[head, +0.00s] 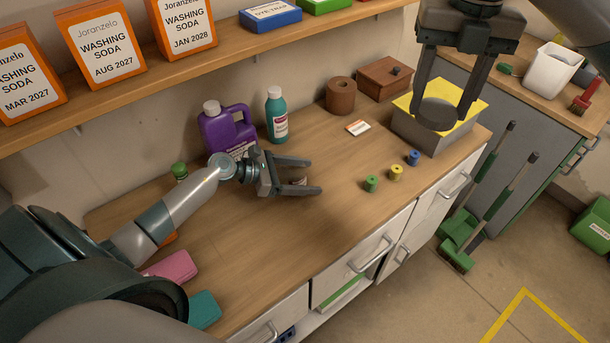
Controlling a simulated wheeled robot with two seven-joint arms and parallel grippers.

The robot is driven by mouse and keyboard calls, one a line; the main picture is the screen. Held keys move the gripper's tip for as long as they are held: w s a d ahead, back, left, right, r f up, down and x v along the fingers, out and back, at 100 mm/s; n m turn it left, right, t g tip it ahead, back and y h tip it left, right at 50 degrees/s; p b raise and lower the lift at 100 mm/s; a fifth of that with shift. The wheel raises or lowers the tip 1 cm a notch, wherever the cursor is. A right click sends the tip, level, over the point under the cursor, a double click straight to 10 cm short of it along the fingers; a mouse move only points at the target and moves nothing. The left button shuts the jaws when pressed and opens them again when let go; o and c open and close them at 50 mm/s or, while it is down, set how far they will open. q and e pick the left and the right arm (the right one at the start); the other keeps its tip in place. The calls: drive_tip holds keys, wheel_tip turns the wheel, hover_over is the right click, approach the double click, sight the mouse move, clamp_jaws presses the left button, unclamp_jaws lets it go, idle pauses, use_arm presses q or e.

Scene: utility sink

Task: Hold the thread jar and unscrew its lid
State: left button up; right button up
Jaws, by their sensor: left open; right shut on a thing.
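My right gripper (453,108) is shut on a dark grey round piece (437,114) that looks like a lid, over the yellow-topped box; I cannot tell whether it touches the box. My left gripper (316,176) is open above the counter, its fingers pointing right. A small pale and reddish thing (299,181) shows between its fingers, mostly hidden; I cannot tell whether it is the thread jar. Green (371,184), yellow (396,172) and blue (413,158) spools stand on the counter to the right of the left gripper.
A purple jug (228,133) and a teal bottle (277,117) stand behind the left gripper. A brown cylinder (341,96), a wooden box (385,79) and the yellow-topped grey box (434,139) line the back right. The front middle of the counter (300,240) is clear.

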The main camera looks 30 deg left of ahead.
sight(280, 173)
use_arm(q)
drive_tip(key=shift+s+a, duration=0.2)
drive_tip(key=shift+s, duration=0.05)
use_arm(e)
drive_tip(key=shift+f, duration=0.15)
use_arm(q)
drive_tip(key=b+v, duration=0.4)
drive_tip(key=v, duration=0.6)
drive_tip(key=shift+a, duration=0.1)
use_arm(e)
wheel_tip(280, 173, down, 4)
drive_tip(key=shift+r, duration=0.2)
use_arm(q)
drive_tip(key=shift+s+a+r, duration=0.35)
drive_tip(key=shift+s, duration=0.1)
use_arm(e)
drive_tip(key=shift+f, duration=0.1)
use_arm(q)
drive_tip(key=shift+r, duration=0.1)
use_arm(e)
drive_tip(key=shift+f, duration=0.1)
